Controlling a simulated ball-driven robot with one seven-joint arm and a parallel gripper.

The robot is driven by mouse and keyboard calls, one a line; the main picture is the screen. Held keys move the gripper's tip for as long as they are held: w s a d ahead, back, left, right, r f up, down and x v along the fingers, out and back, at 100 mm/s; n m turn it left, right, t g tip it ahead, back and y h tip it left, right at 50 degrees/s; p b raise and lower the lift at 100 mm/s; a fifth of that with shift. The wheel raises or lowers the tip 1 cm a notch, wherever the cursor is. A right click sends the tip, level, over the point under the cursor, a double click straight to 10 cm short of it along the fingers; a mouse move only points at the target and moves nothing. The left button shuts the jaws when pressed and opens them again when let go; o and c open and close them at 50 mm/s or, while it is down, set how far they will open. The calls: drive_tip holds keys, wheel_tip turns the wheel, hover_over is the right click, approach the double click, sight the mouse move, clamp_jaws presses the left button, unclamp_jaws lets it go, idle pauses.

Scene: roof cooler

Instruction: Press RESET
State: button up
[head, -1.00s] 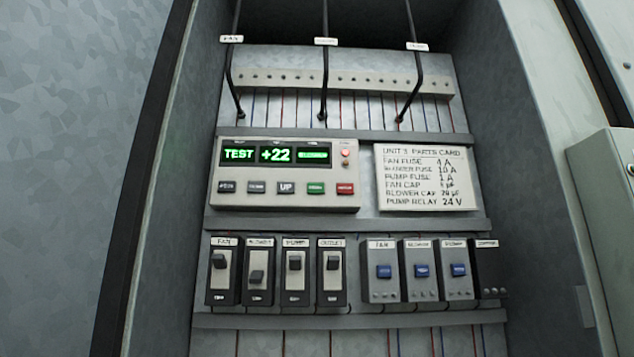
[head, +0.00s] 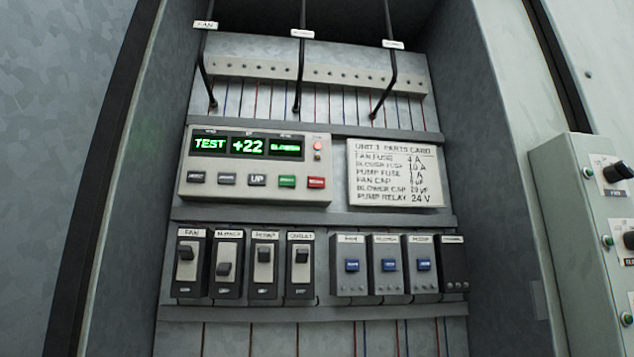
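A pale controller box (head: 257,195) is mounted in the upper middle of the open cabinet. Its green display (head: 248,146) reads TEST, +22 and what looks like BLOWER. Below it is a row of buttons: two grey ones, a grey UP button (head: 257,180), a green button (head: 287,182) and a red button (head: 317,182). The green and red labels are too small to read surely. Three grey modules lower right carry blue buttons (head: 387,265) with unclear labels. I cannot tell which button is RESET. My gripper is not in view.
A row of black breakers (head: 244,290) sits lower left; the BLOWER switch (head: 223,268) is down, the others up. A parts card (head: 395,175) hangs right of the controller. Black cables (head: 301,70) hang above. A box with knobs (head: 575,220) stands at the right, outside the cabinet.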

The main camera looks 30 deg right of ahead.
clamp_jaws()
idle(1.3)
